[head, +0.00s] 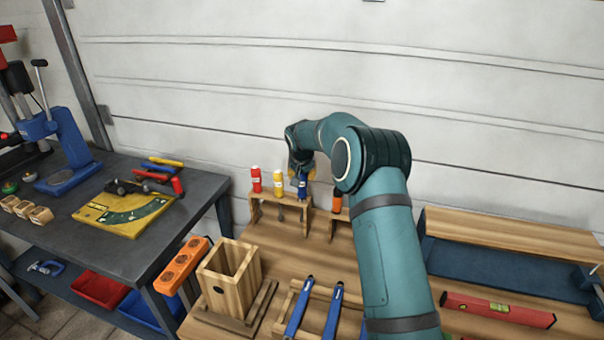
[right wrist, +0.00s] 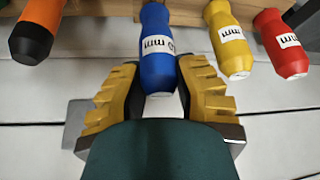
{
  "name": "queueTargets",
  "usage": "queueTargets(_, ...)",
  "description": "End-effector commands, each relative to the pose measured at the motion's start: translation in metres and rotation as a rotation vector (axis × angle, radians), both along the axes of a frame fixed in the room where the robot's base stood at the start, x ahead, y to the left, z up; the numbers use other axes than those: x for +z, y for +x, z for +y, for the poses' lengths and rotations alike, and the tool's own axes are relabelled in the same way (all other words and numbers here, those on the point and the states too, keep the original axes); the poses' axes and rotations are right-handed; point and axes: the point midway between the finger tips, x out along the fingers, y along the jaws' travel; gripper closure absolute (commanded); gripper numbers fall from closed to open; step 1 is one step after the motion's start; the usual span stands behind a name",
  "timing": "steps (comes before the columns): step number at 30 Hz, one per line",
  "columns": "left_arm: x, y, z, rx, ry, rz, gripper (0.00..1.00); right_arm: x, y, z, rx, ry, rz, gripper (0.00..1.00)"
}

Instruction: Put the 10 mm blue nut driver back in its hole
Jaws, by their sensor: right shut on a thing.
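The blue nut driver (head: 302,187) is upright at the right end of a small wooden rack (head: 262,203). My right gripper (head: 300,168) is shut on the upper part of its handle. In the right wrist view the blue handle (right wrist: 157,50) with its white mm label sits between my two yellow-padded fingers (right wrist: 158,92). A yellow driver (head: 278,182) and a red driver (head: 256,179) stand beside it in the rack. I cannot tell how deep the blue driver's shaft sits in its hole. My left gripper is not in view.
An orange driver (head: 337,202) stands just right of the blue one. A red level (head: 498,309) lies at right. The wall (head: 230,100) is close behind the rack.

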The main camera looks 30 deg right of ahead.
Motion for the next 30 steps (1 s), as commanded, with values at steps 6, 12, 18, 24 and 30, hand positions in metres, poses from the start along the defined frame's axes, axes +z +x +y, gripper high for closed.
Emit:
queueTargets(6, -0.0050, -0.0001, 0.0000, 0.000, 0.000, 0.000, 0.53, -0.0068, 0.0001, 0.0001, 0.000, -0.001, -0.001, 1.00)
queueTargets(12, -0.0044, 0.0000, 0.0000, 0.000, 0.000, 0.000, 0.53, -0.0061, 0.0001, 0.0001, 0.000, 0.000, 0.000, 1.00)
queueTargets(18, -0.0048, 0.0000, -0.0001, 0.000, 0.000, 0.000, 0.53, -0.0068, 0.0001, 0.0001, 0.000, 0.000, 0.000, 1.00)
queueTargets(24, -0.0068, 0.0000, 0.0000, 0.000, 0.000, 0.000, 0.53, -0.0095, 0.0000, 0.0002, 0.000, 0.000, 0.000, 1.00)
queueTargets(30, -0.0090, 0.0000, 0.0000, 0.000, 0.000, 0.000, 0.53, -0.0123, 0.0000, 0.0002, 0.001, 0.000, 0.000, 1.00)
